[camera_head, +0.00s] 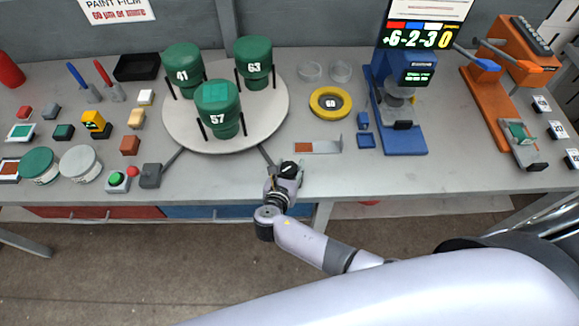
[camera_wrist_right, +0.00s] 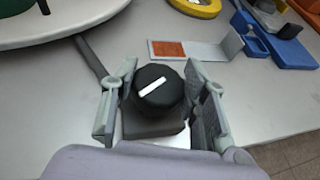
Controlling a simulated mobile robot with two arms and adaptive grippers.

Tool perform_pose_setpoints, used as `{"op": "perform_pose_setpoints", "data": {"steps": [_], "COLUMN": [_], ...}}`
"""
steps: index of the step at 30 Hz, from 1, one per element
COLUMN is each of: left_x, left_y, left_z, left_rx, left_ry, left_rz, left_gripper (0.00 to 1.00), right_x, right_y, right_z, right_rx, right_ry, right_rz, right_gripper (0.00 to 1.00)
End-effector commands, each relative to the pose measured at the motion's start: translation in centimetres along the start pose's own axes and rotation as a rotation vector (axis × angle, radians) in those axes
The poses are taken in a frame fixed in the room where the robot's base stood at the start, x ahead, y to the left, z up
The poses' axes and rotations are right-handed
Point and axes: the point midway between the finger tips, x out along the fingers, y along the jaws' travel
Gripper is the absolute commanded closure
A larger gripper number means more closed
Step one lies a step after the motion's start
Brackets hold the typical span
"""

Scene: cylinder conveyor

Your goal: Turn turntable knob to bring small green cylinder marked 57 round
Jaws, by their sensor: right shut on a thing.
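The round white turntable (camera_head: 255,118) carries three green cylinders. The one marked 57 (camera_head: 219,120) stands at the front, 41 (camera_head: 183,58) at the back left and 63 (camera_head: 254,50) at the back right, each between black posts. The black turntable knob (camera_head: 288,169) has a white line and sits on a base in front of the turntable, joined by a grey bar. My right gripper (camera_head: 284,178) is shut on it. In the right wrist view the fingers (camera_wrist_right: 161,78) stand on both sides of the knob (camera_wrist_right: 157,90). My left gripper is not in view.
A grey box (camera_head: 150,176) on another bar and a green button (camera_head: 116,179) stand left of the knob. A yellow ring (camera_head: 330,103), blue gauge stand (camera_head: 405,138) and orange fixture (camera_head: 490,115) are to the right. A small metal plate (camera_head: 325,147) lies close by.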

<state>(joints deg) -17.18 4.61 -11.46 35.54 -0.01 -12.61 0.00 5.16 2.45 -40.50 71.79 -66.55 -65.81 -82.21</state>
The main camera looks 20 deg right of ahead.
Motion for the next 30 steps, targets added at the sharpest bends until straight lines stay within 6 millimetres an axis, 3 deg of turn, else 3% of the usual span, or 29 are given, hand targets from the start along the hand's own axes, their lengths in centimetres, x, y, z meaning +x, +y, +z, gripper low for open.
{"op": "perform_pose_setpoints", "data": {"steps": [2,3,12,23,30], "left_x": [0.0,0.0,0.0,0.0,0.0], "left_y": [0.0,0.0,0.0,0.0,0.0], "left_z": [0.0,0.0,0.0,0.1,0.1], "left_rx": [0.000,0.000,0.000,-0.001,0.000], "left_ry": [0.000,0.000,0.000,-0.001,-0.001], "left_rz": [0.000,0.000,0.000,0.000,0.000], "left_gripper": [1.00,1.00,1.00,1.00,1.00], "right_x": [0.0,0.0,0.0,-0.4,-4.3], "right_y": [0.1,0.1,0.0,0.0,0.0], "right_z": [0.1,0.1,0.1,0.0,-0.1], "right_rx": [0.002,0.002,0.001,0.001,0.002], "right_ry": [-0.001,-0.001,-0.001,0.000,0.003], "right_rz": [0.002,0.002,0.001,0.002,0.003], "right_gripper": [0.87,0.58,0.39,0.39,0.39]}}
